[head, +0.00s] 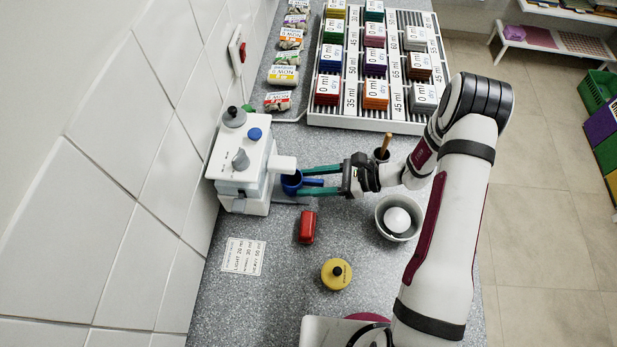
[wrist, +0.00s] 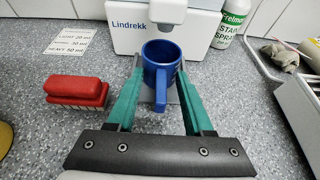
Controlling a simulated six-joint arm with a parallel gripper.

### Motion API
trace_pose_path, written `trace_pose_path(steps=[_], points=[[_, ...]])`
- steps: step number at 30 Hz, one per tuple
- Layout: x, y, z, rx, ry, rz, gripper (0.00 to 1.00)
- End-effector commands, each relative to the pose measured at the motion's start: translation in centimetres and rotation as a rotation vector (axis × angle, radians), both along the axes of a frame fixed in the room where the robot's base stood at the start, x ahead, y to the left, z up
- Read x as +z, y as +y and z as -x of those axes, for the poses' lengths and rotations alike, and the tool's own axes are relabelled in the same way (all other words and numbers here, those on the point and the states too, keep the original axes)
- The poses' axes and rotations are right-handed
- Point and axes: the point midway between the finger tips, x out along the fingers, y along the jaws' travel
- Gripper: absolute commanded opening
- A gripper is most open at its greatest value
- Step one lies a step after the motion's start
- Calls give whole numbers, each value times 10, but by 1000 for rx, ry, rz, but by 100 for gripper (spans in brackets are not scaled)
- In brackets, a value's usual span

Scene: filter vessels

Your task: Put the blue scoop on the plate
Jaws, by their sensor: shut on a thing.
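The blue scoop (head: 290,184) is a cup-shaped vessel with a handle, at the front of the white machine below its spout. In the wrist view the scoop (wrist: 161,54) stands upright with its open mouth showing and its handle toward me. My gripper (head: 306,181) reaches in from the right, its teal fingers on either side of the scoop. In the wrist view my gripper (wrist: 160,75) is shut on the scoop. The scoop's inside looks empty, but its bottom is hidden. I cannot clearly make out which surface is the plate.
The white machine (head: 238,160) stands against the tiled wall. A red brush (head: 307,227), a yellow round weight-like thing (head: 336,274) and a mortar-like bowl (head: 391,222) are on the counter nearby. A rack (head: 372,124) of labelled packs fills the back. Speckled counter (head: 270,300) is free at the front.

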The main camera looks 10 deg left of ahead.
Motion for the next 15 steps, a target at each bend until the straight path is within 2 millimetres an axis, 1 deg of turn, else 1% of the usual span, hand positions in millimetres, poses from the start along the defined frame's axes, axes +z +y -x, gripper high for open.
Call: trace_pose_path(steps=[3, 4, 6, 8, 9, 15], points=[[-2, 0, 0, 0, 1, 0, 0], [-1, 0, 0, -1, 1, 0, 57], [-1, 0, 0, -1, 1, 0, 70], [-1, 0, 0, -1, 1, 0, 80], [-1, 0, 0, -1, 1, 0, 83], [-1, 0, 0, -1, 1, 0, 83]])
